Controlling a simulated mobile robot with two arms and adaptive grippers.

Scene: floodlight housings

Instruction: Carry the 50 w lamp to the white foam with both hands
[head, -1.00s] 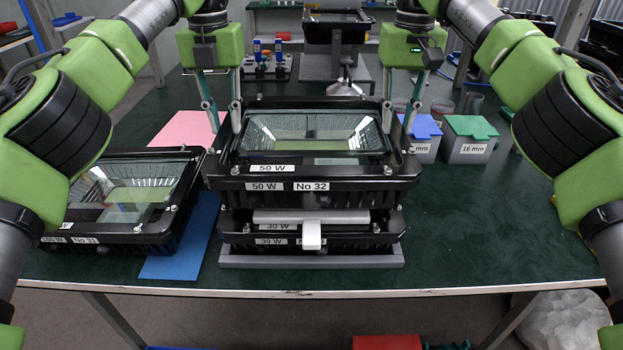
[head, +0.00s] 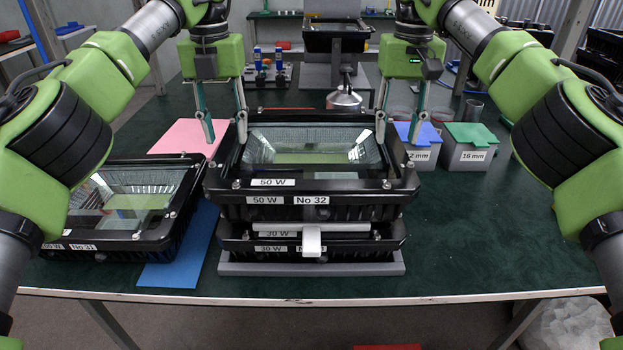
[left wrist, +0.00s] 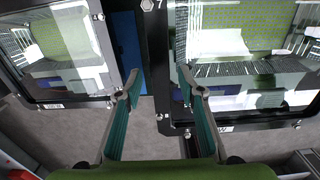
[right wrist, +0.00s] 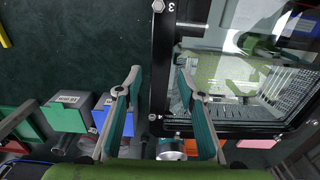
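The black 50 W lamp No 32 (head: 290,212), with its glass face up, rests on top of the stack at mid-table. A white slab with a front tab (head: 312,241), apparently the white foam, shows under it, above a 30 W lamp (head: 275,250); most of it is hidden. My left gripper (head: 226,132) is open, its fingers on either side of the lamp's left rim. My right gripper (head: 398,135) is open around the right rim. Open fingers also show in the left wrist view (left wrist: 158,90) and right wrist view (right wrist: 158,85).
A second 50 W lamp, No 31 (head: 125,205), lies left, near a pink sheet (head: 180,138) and a blue sheet (head: 185,255). Small boxes with blue (head: 418,133) and green lids (head: 470,134) stand right. The table's front right is clear.

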